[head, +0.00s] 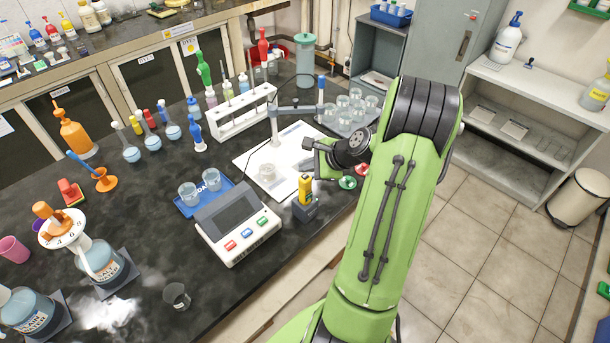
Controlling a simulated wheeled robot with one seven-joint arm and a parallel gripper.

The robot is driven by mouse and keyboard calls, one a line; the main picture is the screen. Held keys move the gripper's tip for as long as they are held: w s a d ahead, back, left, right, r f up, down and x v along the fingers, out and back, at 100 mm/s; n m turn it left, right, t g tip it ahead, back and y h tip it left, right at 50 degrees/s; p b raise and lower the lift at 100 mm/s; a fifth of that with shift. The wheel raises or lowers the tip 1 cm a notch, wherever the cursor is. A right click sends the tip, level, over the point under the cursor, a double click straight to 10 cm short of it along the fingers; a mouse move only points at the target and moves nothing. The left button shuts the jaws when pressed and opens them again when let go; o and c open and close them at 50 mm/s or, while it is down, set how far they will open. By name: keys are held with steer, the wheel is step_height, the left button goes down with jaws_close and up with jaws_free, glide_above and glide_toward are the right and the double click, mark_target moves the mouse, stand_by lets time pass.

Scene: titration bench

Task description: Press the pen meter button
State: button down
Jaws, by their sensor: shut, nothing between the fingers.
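The pen meter (306,188) is yellow and stands upright in a small dark holder (305,211) near the bench's front edge. Its button is too small to make out. My gripper (309,146) is at the end of the green arm, above the white sheet, a little behind the meter in the picture and apart from it. It is small and partly hidden by my wrist. Its jaws are shut and hold nothing.
A white bench instrument (236,222) with coloured buttons stands left of the meter. A blue tray (203,196) with beakers is behind it. A clamp stand (274,128), a white tube rack (240,113) and a tray of beakers (349,122) stand farther back.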

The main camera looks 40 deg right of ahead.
mark_target(308, 179)
steer(key=shift+f, duration=0.45)
steer(key=shift+f+b, duration=0.5)
steer(key=shift+f, duration=0.05)
stand_by(0.8)
steer(key=shift+r+p, duration=0.9)
steer(key=shift+r, duration=0.05)
steer(key=shift+r, duration=0.1)
step_height(308, 179, up, 5)
steer(key=p, duration=0.4)
steer(key=shift+p, duration=0.3)
